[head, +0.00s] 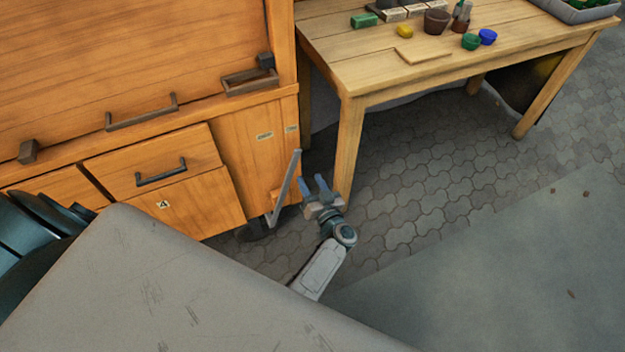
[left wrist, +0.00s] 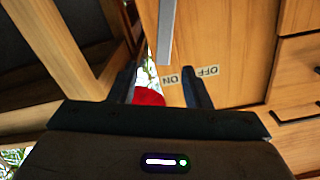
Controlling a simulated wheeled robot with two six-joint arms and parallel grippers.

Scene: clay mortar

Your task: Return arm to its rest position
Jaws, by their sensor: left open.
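My left gripper (head: 318,187) is open and empty in the head view, low in front of the wooden cabinet's right end and beside the near table leg. Its two dark fingers also show in the left wrist view (left wrist: 161,90), with a gap between them. A grey lever (head: 286,188) stands just left of the gripper, apart from it in the head view. The lever (left wrist: 166,32) also shows beyond the fingers in the left wrist view. ON and OFF labels (left wrist: 190,76) are on the cabinet panel there. My right gripper is not in view.
The wooden cabinet (head: 180,205) has drawers and dark handles. A wooden table (head: 370,72) holds small pots and blocks. Its near leg (head: 348,150) is close to my gripper. Paved floor (head: 420,180) is open at right. A red thing (left wrist: 149,97) shows between the fingers.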

